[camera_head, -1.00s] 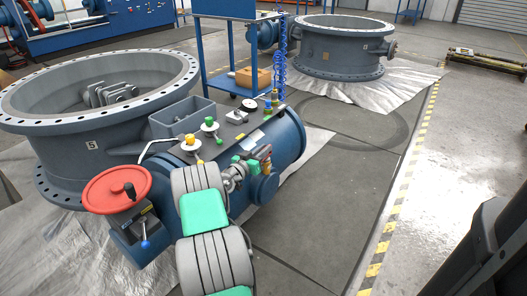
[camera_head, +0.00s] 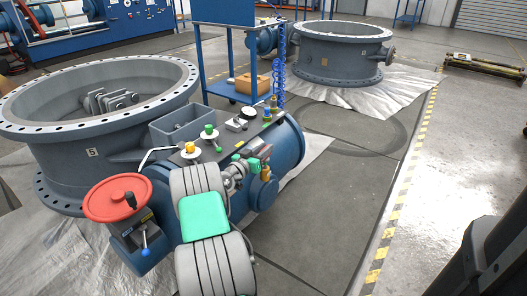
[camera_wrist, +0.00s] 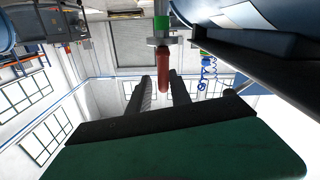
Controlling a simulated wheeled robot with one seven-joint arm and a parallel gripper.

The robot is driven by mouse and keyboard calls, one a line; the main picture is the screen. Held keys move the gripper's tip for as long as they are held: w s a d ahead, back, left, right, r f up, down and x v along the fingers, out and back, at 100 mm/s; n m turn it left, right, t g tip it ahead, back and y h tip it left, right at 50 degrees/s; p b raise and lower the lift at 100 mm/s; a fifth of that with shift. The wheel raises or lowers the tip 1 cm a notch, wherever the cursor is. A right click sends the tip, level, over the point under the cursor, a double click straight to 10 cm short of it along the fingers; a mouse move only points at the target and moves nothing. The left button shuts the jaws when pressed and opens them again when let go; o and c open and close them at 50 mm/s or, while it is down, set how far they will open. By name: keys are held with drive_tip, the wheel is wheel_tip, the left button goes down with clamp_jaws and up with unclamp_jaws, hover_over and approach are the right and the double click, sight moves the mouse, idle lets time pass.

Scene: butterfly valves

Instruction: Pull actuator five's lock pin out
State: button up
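Actuator five (camera_head: 285,150) is a blue cylinder bolted beside the grey valve body marked 5 (camera_head: 92,153). It carries a red handwheel (camera_head: 105,200) and a blue-ball lever (camera_head: 145,251). In the wrist view, a red-brown grip (camera_wrist: 163,75) hangs below a green collar on a grey fitting; it looks like the lock pin's handle, but I cannot be sure. My gripper (camera_wrist: 159,82) has two dark fingers apart, with the grip showing between their tips and gaps beside it. In the head view my gripper (camera_head: 262,160) is at the actuator's side, partly hidden by my arm.
Green (camera_head: 209,132) and yellow (camera_head: 187,148) knobs stand on the actuator's top, beside a grey open box (camera_head: 182,125). A blue trolley (camera_head: 225,88) stands behind. A second valve (camera_head: 330,50) is farther back.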

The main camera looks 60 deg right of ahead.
drive_tip(key=shift+o, duration=0.6)
drive_tip(key=shift+w+f, duration=0.1)
drive_tip(key=shift+w, duration=0.1)
drive_tip(key=shift+a, duration=0.15)
drive_tip(key=shift+w+a, duration=0.15)
drive_tip(key=shift+a, duration=0.2)
drive_tip(key=a+p, duration=0.2)
drive_tip(key=a, duration=0.5)
drive_tip(key=shift+w, duration=0.45)
drive_tip(key=shift+d, duration=0.1)
